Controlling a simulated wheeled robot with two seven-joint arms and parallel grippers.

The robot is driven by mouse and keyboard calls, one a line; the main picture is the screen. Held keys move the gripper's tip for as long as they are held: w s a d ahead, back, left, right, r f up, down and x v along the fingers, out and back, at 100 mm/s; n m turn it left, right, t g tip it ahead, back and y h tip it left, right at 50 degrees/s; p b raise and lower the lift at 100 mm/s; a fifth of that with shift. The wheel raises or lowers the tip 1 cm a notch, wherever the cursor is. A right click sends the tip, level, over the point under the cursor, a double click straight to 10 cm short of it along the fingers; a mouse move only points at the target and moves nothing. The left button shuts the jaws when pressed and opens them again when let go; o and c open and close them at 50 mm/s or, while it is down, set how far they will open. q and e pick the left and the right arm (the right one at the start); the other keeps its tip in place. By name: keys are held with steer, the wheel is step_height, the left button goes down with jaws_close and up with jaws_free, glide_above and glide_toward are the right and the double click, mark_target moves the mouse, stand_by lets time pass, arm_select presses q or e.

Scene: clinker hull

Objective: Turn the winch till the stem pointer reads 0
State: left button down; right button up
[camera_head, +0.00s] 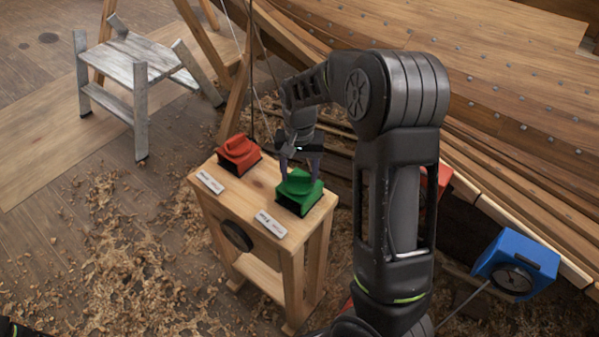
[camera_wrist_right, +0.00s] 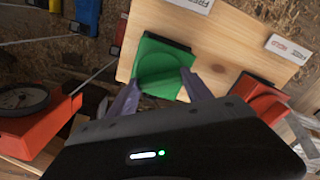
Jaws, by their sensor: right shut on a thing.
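A green winch knob (camera_head: 298,187) sits on a black base on top of a wooden stand (camera_head: 230,189). A matching red knob (camera_head: 239,150) is on the stand's far-left part. My right gripper (camera_head: 299,170) reaches down from above with its fingers on either side of the green knob's raised grip. The wrist view shows its purple fingers closed on the green knob (camera_wrist_right: 160,68). A red box with a round dial (camera_wrist_right: 25,103) is at left in the wrist view. A blue box with a dial (camera_head: 515,278) is at right in the head view. I cannot read the dials. My left gripper is out of view.
White label plates (camera_head: 270,225) lie before the knobs, too small to read surely. A grey step stool (camera_head: 130,70) stands at upper left. The planked hull (camera_head: 480,60) fills the upper right. Wood shavings (camera_head: 120,265) cover the floor. My right arm hides part of the scene.

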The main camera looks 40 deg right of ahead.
steer(key=shift+m, duration=1.4)
steer(key=o, duration=1.4)
steer(key=shift+c, duration=0.2)
steer(key=shift+r, duration=0.1)
step_height(320, 180, up, 8)
steer(key=shift+f+b, duration=0.15)
steer(key=shift+b, duration=0.3)
